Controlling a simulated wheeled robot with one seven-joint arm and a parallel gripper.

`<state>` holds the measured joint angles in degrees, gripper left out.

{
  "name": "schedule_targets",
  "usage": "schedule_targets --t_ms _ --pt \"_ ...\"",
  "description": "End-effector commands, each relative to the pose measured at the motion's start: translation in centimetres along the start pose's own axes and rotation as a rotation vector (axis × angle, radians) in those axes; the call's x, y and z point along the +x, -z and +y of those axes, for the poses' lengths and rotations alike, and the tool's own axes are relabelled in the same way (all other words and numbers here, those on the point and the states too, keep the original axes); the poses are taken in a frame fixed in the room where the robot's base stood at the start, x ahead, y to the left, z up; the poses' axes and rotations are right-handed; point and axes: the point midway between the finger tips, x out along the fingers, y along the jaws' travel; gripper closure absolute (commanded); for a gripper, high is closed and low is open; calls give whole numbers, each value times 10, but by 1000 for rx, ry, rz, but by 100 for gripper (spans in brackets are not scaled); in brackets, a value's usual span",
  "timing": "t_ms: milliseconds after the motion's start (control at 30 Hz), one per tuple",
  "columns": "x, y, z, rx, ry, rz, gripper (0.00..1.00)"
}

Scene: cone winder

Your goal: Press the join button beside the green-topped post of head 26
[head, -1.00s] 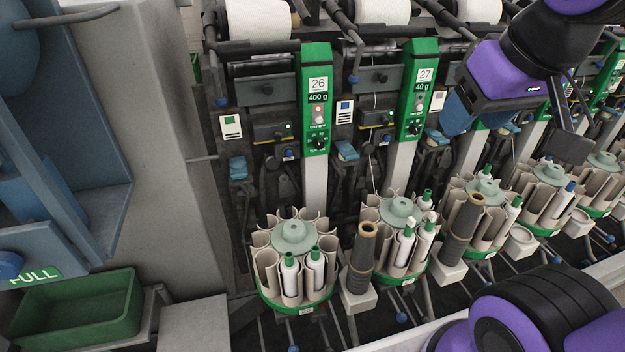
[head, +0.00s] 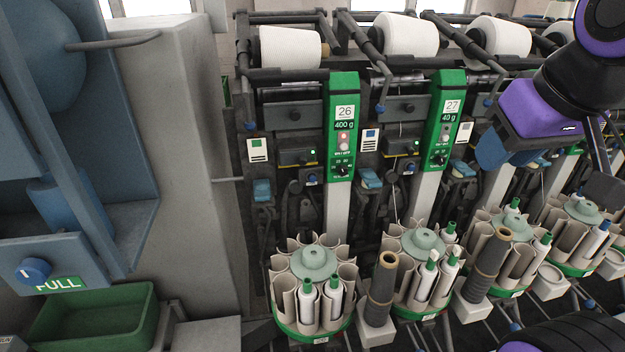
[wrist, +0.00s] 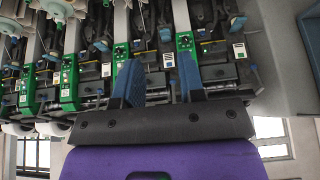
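Head 26 has a green-topped post (head: 342,95) left of centre in the head view, with a "26" label, a "400 g" display, a red round button and a dark knob. Beside it on the left is a dark panel with a small blue round button (head: 311,177); I cannot read its marking. My gripper (wrist: 158,75) is open and empty, its two blue fingers spread apart in the wrist view. That view appears upside down; the rightmost green post (wrist: 184,42) looks like head 26, partly behind a finger. In the head view my purple wrist is at upper right, right of head 27.
The green post of head 27 (head: 442,110) stands to the right. Round bobbin magazines (head: 316,262) and dark upright tubes (head: 380,285) project in front of the heads. A grey cabinet (head: 185,140) and green bin (head: 100,315) stand at left. White cones (head: 290,48) sit above.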

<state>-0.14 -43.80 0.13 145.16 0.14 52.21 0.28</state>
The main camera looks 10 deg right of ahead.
Motion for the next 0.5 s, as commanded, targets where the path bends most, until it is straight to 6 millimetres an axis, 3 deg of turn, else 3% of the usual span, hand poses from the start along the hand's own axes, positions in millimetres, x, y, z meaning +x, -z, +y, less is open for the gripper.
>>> schedule_targets --t_ms 33,133,167,500 --pt "0 0 0 0 0 0 75" --pt "0 0 0 0 0 0 98" --pt "0 0 0 0 0 0 100" --pt "0 0 0 0 0 0 100"
